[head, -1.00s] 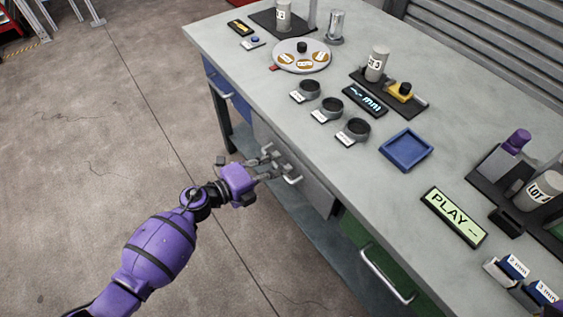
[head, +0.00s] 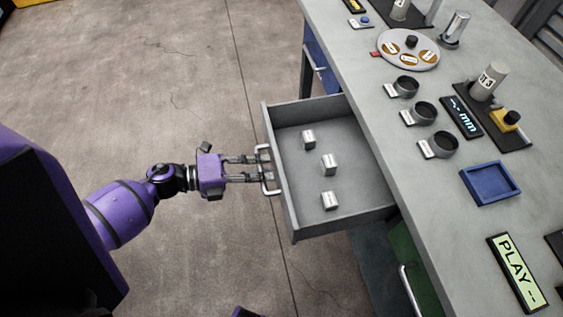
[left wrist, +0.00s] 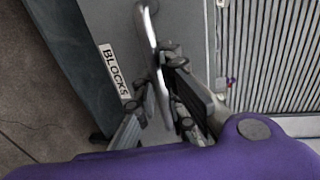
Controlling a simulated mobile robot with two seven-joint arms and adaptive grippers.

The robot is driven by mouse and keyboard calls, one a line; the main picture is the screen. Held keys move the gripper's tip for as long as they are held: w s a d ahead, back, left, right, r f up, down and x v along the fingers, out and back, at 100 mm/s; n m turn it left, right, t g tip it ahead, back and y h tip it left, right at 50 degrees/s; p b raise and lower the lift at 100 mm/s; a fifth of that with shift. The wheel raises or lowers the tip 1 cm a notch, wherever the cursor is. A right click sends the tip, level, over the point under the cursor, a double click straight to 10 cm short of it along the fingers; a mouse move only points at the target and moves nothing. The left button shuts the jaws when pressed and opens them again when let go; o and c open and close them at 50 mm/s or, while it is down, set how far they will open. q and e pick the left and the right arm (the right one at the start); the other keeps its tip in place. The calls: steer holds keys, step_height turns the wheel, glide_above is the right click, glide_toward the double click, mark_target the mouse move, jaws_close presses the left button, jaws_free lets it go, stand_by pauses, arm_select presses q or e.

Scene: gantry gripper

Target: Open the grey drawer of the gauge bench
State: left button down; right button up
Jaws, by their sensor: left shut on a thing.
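The grey drawer (head: 292,222) of the gauge bench (head: 385,150) is pulled well out in the head view. Several small metal blocks, one of them this block (head: 329,164), lie apart on its floor. My left gripper (head: 264,169) is shut on the drawer's handle (head: 270,188), a pale metal bar on the front. In the left wrist view the fingers close around the handle (left wrist: 150,28), beside a label (left wrist: 114,72) reading BLOCKS on the drawer front. My right gripper is not in view.
A blue drawer (head: 321,62) and a green drawer (head: 411,262) flank the grey one, both shut. The bench top holds several dark ring cups, a round dial plate (head: 407,49), a blue tray (head: 490,184) and a PLAY sign (head: 516,272). The floor left of the drawer is clear.

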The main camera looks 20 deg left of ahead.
arm_select(q)
steer(key=shift+f+v, duration=0.2)
steer(key=shift+v, duration=0.9)
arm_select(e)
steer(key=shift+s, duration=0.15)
arm_select(q)
steer(key=c, duration=1.8)
jaws_free()
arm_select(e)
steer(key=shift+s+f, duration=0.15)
arm_select(q)
steer(key=v, duration=1.2)
steer(key=shift+s, duration=0.1)
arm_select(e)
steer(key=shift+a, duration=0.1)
